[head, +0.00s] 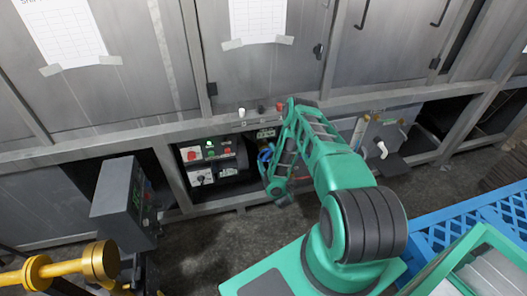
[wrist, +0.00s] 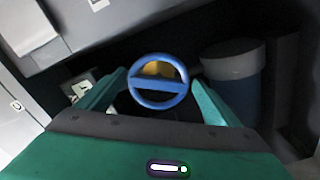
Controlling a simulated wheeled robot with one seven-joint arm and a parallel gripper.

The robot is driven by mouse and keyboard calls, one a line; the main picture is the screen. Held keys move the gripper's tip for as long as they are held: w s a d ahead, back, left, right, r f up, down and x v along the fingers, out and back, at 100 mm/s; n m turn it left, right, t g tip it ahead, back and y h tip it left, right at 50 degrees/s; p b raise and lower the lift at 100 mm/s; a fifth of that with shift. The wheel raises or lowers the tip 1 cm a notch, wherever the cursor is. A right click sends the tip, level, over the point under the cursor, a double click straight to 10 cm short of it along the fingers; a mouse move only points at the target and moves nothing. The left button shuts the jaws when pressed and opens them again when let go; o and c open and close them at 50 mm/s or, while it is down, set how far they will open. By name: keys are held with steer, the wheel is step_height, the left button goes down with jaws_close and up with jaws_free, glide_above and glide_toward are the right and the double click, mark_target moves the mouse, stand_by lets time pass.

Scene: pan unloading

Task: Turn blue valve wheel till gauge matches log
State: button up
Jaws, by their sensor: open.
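The blue valve wheel (wrist: 159,86) is a ring with one crossbar, in the middle of the wrist view. A brass-coloured part shows behind its upper half. In the head view a small piece of the blue wheel (head: 265,155) shows just left of my arm. My gripper (wrist: 160,92) is open, with one green finger on each side of the wheel; I cannot tell whether they touch it. In the head view my arm hides most of the wheel and the fingertips. Log sheets (head: 258,18) are taped to the cabinet doors, their writing too small to read. No gauge can be made out clearly.
A control panel with red and green buttons (head: 207,151) sits left of the wheel under the cabinet ledge. A blue and grey cylinder (wrist: 234,78) stands close right of my gripper. A grey box (head: 120,196), yellow pipe (head: 60,269) and blue crate (head: 447,239) stand nearer.

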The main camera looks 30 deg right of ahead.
mark_target(264, 150)
steer(key=shift+x, duration=2.4)
steer(key=c, duration=1)
